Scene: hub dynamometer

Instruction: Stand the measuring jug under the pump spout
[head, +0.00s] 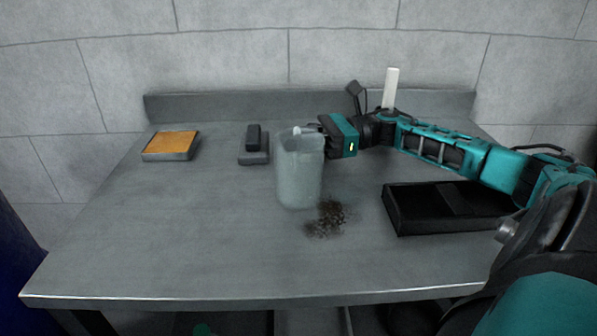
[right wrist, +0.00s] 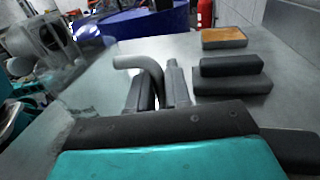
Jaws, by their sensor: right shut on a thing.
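The measuring jug (head: 298,172) is a pale, translucent, upright vessel near the middle of the grey table. I cannot tell whether its base touches the tabletop. My right gripper (head: 322,137) is at the jug's upper right side. In the right wrist view its fingers (right wrist: 160,92) are shut on a grey curved bar, which looks like the jug's handle (right wrist: 138,63). I cannot make out a pump or spout for certain. A pale upright post (head: 391,88) stands behind my right arm, its lower part hidden. My left gripper is not in view.
A dark spill of grains (head: 328,218) lies right beside the jug's base. A black open tray (head: 408,218) is at the right. Dark stacked blocks (head: 254,148) and an orange-topped pad (head: 170,146) lie toward the back left. The table's front left (head: 160,240) is clear.

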